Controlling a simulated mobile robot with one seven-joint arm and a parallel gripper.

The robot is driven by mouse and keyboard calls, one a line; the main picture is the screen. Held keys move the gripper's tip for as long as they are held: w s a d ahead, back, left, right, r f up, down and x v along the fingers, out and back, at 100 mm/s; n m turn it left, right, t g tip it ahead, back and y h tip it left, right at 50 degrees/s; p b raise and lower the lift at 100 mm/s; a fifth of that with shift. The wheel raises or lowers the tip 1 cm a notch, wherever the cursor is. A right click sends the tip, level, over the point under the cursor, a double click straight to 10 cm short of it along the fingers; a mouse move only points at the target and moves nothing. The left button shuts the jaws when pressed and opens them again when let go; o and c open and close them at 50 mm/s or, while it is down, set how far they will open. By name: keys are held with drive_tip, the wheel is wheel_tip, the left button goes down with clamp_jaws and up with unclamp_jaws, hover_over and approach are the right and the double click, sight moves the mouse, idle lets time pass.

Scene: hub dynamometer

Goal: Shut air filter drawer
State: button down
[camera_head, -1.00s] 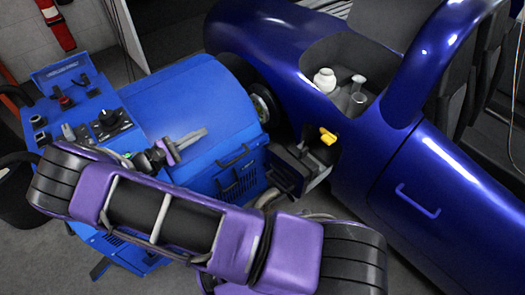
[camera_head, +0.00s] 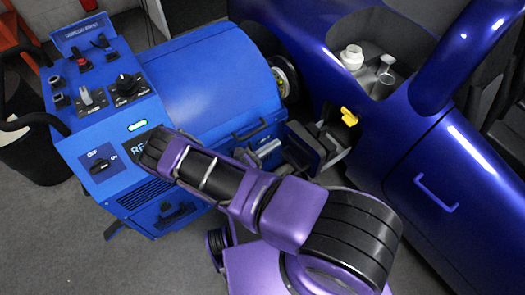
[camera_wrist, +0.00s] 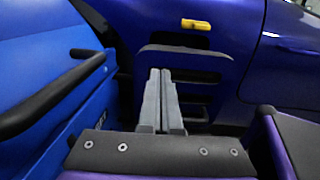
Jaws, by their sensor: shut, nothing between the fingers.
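A black box-like drawer (camera_head: 318,148) juts from the side of the blue car; I take it as the air filter drawer. It stands pulled out, with its dark inside partly showing from above. In the wrist view its dark slotted front (camera_wrist: 205,66) is just beyond my fingers. My gripper (camera_head: 270,147) is shut and empty, its grey fingers side by side and pointing at the drawer. The fingers (camera_wrist: 160,76) hide part of the front in the wrist view. I cannot tell whether they touch it.
A yellow handle (camera_head: 348,116) is on the car side above the drawer. The blue dynamometer (camera_head: 205,85) stands close to the left, with a black bar handle (camera_wrist: 45,102) beside my gripper. The car door (camera_head: 450,185) is at the right.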

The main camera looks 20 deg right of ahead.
sight(292, 132)
drive_tip(key=x, duration=0.6)
drive_tip(key=shift+a, duration=0.1)
idle(0.3)
